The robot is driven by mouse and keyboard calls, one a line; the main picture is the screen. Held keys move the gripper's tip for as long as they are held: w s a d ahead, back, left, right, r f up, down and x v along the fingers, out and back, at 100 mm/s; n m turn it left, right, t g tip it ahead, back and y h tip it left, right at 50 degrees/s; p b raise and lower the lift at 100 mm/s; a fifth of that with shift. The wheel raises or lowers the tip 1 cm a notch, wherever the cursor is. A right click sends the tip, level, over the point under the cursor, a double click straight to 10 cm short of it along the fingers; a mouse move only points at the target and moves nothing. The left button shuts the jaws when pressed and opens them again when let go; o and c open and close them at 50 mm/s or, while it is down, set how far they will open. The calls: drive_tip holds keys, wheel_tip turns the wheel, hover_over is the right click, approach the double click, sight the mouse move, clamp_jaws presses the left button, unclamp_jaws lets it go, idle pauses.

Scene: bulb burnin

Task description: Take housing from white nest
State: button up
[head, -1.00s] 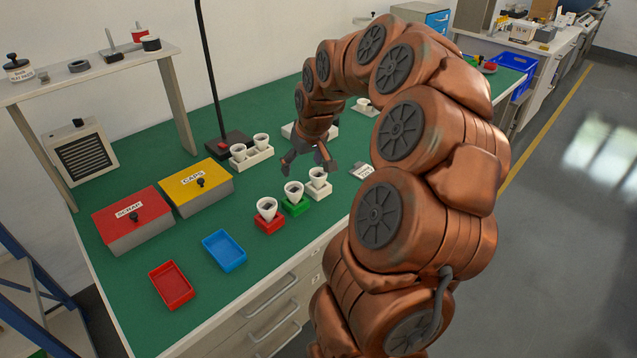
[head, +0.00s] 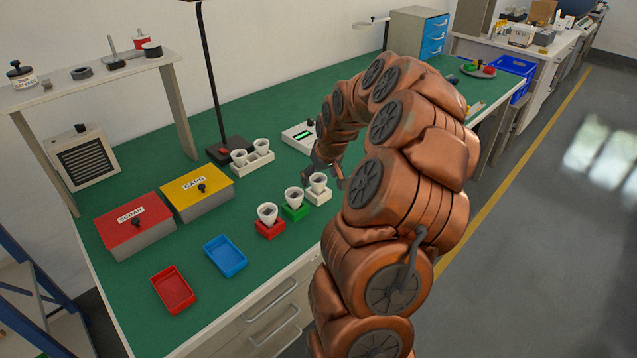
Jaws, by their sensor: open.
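The white nest (head: 319,197) stands on the green bench, at the right end of a row of three nests. A white cup-shaped housing (head: 318,180) sits upright in it. My gripper (head: 327,174) is open, with its dark fingers close to this housing, just above and behind it in the head view. I cannot tell whether the fingers touch the housing or are around it. The green nest (head: 296,212) and the red nest (head: 270,230) beside it each hold a similar housing.
A white two-place rack (head: 252,161) with two housings stands behind. The red SCRAP box (head: 120,218) and yellow CAPS box (head: 190,184) are at left. A blue tray (head: 226,256) and a red tray (head: 174,290) lie empty in front. A lamp pole (head: 209,80) rises behind.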

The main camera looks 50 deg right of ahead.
drive_tip(key=shift+x, duration=1.05)
drive_tip(key=c, duration=1.1)
drive_tip(key=shift+o, duration=0.2)
drive_tip(key=shift+r, duration=0.1)
drive_tip(key=shift+r+b, duration=0.5)
drive_tip(key=shift+r, duration=1.25)
drive_tip(key=s+a+r+b, duration=0.1)
drive_tip(key=s+a+b, duration=0.1)
drive_tip(key=s+a, duration=0.35)
drive_tip(key=s+a+b, duration=0.2)
drive_tip(key=s+a, duration=0.1)
drive_tip(key=s, duration=0.5)
drive_tip(key=shift+r+p, duration=0.45)
drive_tip(key=shift+r, duration=2)
